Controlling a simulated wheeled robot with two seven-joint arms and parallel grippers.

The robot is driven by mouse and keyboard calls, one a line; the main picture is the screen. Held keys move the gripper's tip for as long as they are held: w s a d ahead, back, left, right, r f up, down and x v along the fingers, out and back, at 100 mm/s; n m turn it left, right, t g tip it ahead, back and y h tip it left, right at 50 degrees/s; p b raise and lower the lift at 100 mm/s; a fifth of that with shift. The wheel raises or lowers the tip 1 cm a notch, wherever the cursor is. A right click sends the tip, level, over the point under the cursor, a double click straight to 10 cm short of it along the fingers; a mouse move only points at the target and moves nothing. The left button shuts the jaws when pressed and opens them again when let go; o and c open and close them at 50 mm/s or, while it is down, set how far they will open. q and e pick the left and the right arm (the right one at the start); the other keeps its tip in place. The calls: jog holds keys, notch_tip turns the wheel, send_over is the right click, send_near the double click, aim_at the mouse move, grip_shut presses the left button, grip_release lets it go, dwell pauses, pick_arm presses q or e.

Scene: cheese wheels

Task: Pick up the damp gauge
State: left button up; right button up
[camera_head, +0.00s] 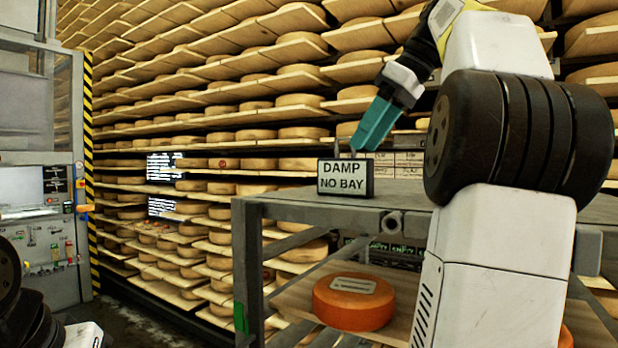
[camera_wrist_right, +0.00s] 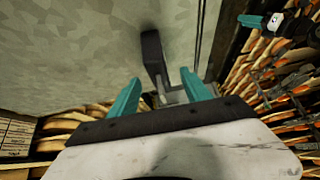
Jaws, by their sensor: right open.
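The damp gauge (camera_head: 345,178) is a small dark box with a pale face reading "DAMP NO BAY". It stands upright near the left front corner of the grey table (camera_head: 480,205), with a thin stub above it. In the right wrist view a dark narrow block (camera_wrist_right: 152,52), apparently the gauge from above, lies just beyond the fingertips. My right gripper (camera_head: 374,124), with teal fingers, is above and right of the gauge. In the right wrist view its fingers (camera_wrist_right: 160,84) are apart, with no held object clear. A teal fingertip, apparently my left gripper (camera_wrist_right: 250,20), shows at upper right; its opening is unclear.
An orange cheese wheel (camera_head: 353,301) with a label lies on the shelf under the tabletop. Racks of cheese wheels (camera_head: 260,105) fill the back. A grey control cabinet (camera_head: 40,200) stands at the left. The tabletop around the gauge looks mostly clear.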

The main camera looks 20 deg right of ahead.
aim_at(345, 172)
jog(key=shift+x, duration=1.1)
jog(key=shift+w+a+f, duration=0.2)
jog(key=shift+w+f, duration=0.15)
jog(key=shift+f, duration=0.05)
jog(key=shift+x, duration=2.7)
jog(key=shift+w+d, duration=0.1)
grip_shut()
